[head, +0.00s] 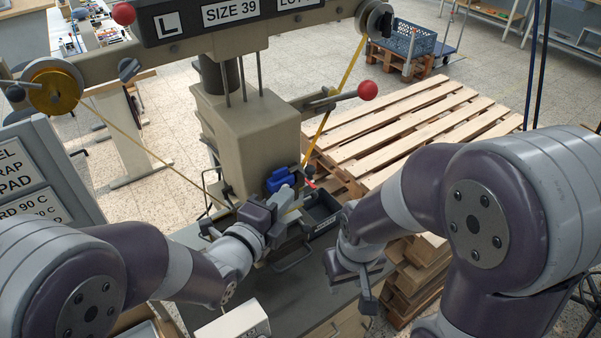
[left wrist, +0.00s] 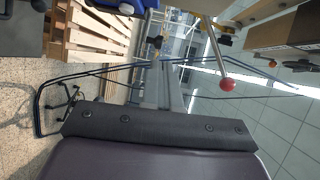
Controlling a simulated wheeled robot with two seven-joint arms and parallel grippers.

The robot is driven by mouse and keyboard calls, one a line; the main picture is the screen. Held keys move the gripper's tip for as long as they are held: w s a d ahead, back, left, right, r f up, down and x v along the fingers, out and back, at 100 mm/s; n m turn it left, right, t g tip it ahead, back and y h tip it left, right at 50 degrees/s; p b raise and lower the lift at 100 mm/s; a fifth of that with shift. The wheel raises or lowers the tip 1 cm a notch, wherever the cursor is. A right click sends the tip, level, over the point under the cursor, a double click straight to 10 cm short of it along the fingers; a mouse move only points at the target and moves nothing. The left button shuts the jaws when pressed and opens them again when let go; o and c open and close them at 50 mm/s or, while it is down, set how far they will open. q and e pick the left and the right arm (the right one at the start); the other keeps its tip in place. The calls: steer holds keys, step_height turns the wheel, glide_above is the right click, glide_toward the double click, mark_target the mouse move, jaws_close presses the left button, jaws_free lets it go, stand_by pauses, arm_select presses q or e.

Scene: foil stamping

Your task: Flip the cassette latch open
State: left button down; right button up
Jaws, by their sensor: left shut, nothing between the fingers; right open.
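A small blue block (head: 278,180) sits at the foot of the press column, just beyond my left gripper. Part of a blue piece also shows at the top edge of the left wrist view (left wrist: 128,6). I cannot make out for sure which part is the cassette latch; a small red piece (head: 310,184) shows right of the blue block. My left gripper (head: 291,203) is shut and empty, close in front of the blue block; contact cannot be told. My right gripper (head: 368,296) is open and empty, lower right, over the bench's right edge.
The beige press (head: 245,135) carries a gold foil reel (head: 54,90), a foil strip and a red-knobbed lever (head: 367,90). A dark tray (head: 322,212) lies right of my left gripper. A wooden pallet stack (head: 400,130) stands behind right. A white box (head: 232,325) is at the front.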

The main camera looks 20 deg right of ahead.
mark_target(308, 173)
arm_select(q)
steer(key=p+x, duration=0.2)
steer(key=x, duration=0.4)
steer(key=shift+d+r+p, duration=0.1)
steer(key=shift+r+p, duration=0.05)
steer(key=shift+p, duration=0.15)
steer(key=shift+w+d+f, duration=0.25)
steer(key=shift+w+d, duration=0.15)
steer(key=shift+w, duration=0.1)
